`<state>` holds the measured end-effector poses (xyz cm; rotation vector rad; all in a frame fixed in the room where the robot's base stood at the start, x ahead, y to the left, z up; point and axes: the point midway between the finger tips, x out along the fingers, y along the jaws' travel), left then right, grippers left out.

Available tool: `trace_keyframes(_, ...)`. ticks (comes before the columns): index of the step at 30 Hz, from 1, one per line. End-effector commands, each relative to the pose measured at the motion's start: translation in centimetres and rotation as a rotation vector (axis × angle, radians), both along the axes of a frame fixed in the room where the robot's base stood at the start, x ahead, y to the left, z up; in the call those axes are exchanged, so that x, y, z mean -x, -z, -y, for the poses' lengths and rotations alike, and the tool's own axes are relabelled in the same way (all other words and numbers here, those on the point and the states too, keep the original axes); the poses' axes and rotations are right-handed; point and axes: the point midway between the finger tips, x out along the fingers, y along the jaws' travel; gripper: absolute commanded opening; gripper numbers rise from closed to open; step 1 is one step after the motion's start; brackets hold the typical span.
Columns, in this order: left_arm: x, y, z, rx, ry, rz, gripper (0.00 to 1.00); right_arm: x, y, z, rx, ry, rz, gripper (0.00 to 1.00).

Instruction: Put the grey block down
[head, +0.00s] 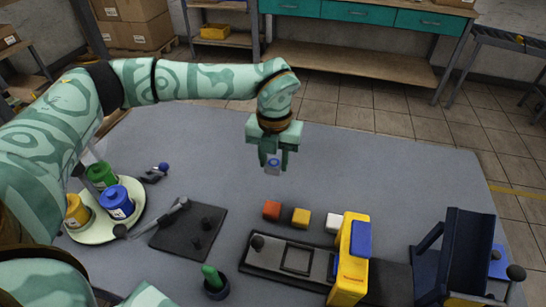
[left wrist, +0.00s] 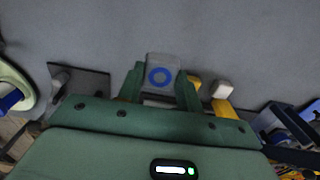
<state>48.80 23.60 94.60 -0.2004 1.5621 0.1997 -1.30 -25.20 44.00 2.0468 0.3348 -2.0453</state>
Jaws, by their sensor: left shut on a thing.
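My left gripper (head: 274,158) reaches over the back middle of the grey table (head: 400,165), fingers pointing down. It is shut on the grey block (head: 272,168), which sits between the fingertips. In the left wrist view the block (left wrist: 161,60) shows a blue ring on its face, between the two green fingers of the gripper (left wrist: 160,88). The block appears to be above the table; the size of the gap is hard to tell. My right gripper is not in view.
Red (head: 272,210), orange (head: 301,218) and white (head: 333,223) blocks stand in a row nearer the front, before a yellow-and-blue device (head: 350,265). A round tray (head: 95,235) with paint pots and a dark plate (head: 185,240) are left. The table around the held block is clear.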

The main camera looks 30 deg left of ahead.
Motion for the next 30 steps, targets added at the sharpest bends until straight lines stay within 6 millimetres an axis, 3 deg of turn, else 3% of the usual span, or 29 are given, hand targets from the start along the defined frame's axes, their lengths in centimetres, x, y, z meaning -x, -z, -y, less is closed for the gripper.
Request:
trace_keyframes(1, 1.1, -1.3, 0.5, 0.000, 0.004, 0.003, 0.14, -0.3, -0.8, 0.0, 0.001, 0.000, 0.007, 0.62)
trace_keyframes(6, 4.6, -2.8, 2.2, 0.000, 0.004, 0.003, 0.14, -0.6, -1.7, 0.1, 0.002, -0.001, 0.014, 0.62)
trace_keyframes(12, 7.3, -3.8, 3.4, 0.001, 0.001, 0.001, 0.14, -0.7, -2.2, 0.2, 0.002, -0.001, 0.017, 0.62)
trace_keyframes(23, 8.4, -4.2, 4.0, -0.001, 0.045, 0.001, 0.14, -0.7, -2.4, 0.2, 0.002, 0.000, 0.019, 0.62)
trace_keyframes(26, 8.3, -4.2, 4.0, 0.000, 0.160, 0.001, 0.14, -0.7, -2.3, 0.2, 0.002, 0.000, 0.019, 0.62)
trace_keyframes(30, 8.4, -4.2, 4.0, 0.002, 0.448, 0.001, 0.14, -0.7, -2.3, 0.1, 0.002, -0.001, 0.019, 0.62)
